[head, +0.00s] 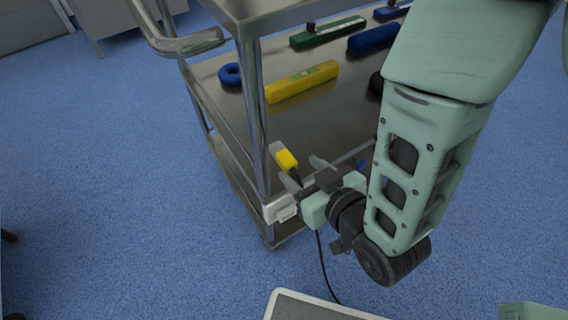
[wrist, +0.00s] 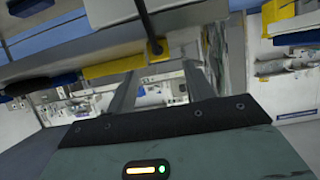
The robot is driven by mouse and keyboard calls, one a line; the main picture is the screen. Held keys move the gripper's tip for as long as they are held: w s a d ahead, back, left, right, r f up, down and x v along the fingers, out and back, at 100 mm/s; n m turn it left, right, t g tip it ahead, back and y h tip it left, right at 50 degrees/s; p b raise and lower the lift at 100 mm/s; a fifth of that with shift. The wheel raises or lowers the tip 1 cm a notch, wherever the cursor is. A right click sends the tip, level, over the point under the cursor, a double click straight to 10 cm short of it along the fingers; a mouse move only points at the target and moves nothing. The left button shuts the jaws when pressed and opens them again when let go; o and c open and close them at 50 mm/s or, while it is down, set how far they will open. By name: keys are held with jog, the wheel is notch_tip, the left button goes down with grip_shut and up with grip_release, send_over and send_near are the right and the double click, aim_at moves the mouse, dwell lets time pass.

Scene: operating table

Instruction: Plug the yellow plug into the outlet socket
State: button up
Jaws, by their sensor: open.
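The yellow plug (head: 287,159), with a pale end and a dark end, is by the near edge of the cart's lower shelf, beside the front post. My gripper (head: 304,171) is open, its two grey fingers pointing at the plug's dark end. I cannot tell whether they touch it. In the wrist view, the open gripper (wrist: 162,82) has a dark cable end (wrist: 155,47) just beyond and between its fingers. A white box (head: 280,208), perhaps the outlet socket, is at the cart's front post, left of my gripper; its face is unclear.
The metal cart shelf (head: 228,103) holds a yellow box (head: 302,81), a blue ring (head: 231,75), a green box (head: 327,32) and a blue roll (head: 373,37). The cart post (head: 257,125) stands close to my gripper. A black cable (head: 325,272) hangs below.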

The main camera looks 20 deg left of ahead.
aim_at(287, 158)
jog(key=b+x, duration=0.2)
jog(key=x, duration=0.4)
jog(key=shift+w+a, duration=0.1)
jog(key=shift+a, duration=0.1)
jog(key=c, duration=1.1)
